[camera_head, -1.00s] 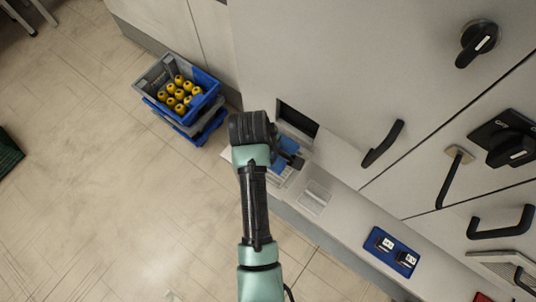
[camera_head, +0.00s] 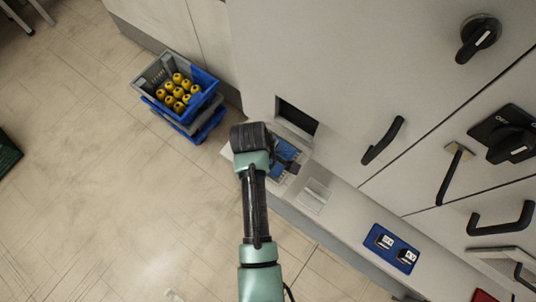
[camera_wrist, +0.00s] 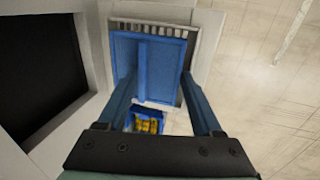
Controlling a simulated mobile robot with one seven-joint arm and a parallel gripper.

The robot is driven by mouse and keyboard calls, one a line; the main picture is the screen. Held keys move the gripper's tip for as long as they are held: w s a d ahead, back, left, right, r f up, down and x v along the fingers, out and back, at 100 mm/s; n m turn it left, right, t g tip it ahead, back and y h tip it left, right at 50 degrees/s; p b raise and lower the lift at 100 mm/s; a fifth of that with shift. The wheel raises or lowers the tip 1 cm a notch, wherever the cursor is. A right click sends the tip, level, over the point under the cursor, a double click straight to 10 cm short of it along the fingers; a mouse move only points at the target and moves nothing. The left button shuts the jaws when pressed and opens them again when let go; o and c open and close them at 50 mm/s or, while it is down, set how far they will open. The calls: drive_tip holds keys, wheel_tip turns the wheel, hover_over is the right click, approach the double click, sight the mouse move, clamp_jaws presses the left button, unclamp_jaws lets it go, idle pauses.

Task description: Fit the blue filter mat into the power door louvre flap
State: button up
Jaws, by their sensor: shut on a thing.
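The blue filter mat (camera_wrist: 165,55) is a flat blue panel with a raised rib, seen between my gripper's fingers in the wrist view. My gripper (camera_wrist: 162,78) is shut on it. The mat lies over the pale, slotted louvre flap (camera_wrist: 202,35), whose slots show along the mat's top edge. Whether the mat is seated in the flap or just above it, I cannot tell. In the head view the mat (camera_head: 284,150) is partly hidden by my gripper (camera_head: 291,165), below the dark door opening (camera_head: 297,115).
Crates (camera_head: 205,80) with yellow items stand on the floor to the left. A pale ledge (camera_head: 345,215) carries a small pale tray (camera_head: 314,195) and a blue plate (camera_head: 391,250) with two labelled parts. Black handles (camera_head: 383,140) project from the cabinet front.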

drive_tip(key=o, duration=1.4)
drive_tip(key=shift+f, duration=0.1)
drive_tip(key=shift+c, duration=0.2)
drive_tip(key=shift+s, duration=0.1)
drive_tip(key=shift+s+f, duration=0.15)
drive_tip(key=v, duration=1.3)
drive_tip(key=shift+w+r, duration=0.35)
